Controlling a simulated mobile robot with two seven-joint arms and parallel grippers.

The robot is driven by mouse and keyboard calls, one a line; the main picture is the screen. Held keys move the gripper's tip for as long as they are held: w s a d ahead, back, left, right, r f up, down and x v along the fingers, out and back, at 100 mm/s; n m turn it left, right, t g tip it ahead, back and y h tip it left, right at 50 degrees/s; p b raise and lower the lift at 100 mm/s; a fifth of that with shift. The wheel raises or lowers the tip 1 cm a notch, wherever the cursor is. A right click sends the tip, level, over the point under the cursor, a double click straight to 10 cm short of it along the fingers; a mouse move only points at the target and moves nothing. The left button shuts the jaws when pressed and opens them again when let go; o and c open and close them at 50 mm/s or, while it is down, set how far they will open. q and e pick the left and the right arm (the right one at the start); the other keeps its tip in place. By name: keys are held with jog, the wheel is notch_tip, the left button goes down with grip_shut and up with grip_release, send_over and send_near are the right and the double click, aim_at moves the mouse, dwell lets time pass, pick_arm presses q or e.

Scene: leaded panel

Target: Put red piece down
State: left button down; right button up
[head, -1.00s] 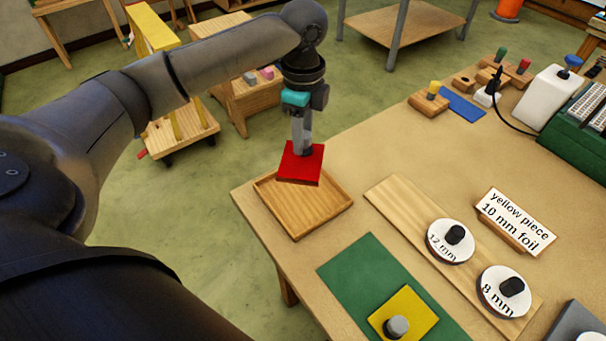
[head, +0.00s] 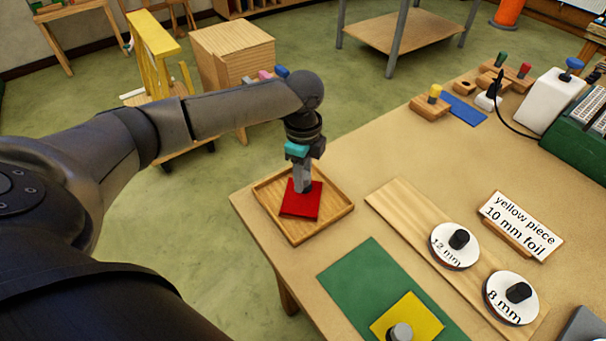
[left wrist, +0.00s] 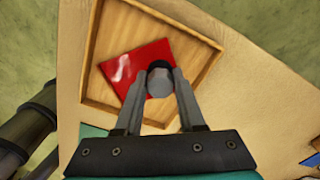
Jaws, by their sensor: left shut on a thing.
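The red piece (head: 301,201) is a flat red square inside the wooden tray (head: 322,229) at the table's left corner. In the left wrist view the red piece (left wrist: 123,75) lies within the rim of the tray (left wrist: 198,101), with a grey knob (left wrist: 160,82) on it. My left gripper (head: 302,187) is above the piece, and in the left wrist view its fingers (left wrist: 159,88) are shut on the knob. Whether the piece fully rests on the tray floor is hard to tell. My right gripper is not in view.
A yellow piece (head: 424,312) with a grey knob lies on a green mat (head: 347,282). A wooden board (head: 398,208) carries two white discs marked 12 mm and 8 mm. A sign (head: 521,225) reads "yellow piece 10 mm foil".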

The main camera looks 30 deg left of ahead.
pick_arm(q)
jog(key=c, duration=0.5)
grip_release()
jog(key=shift+f, duration=0.1)
notch_tip(320, 180, up, 12)
jog(key=shift+r+p, duration=0.15)
jog(key=shift+p, duration=0.8)
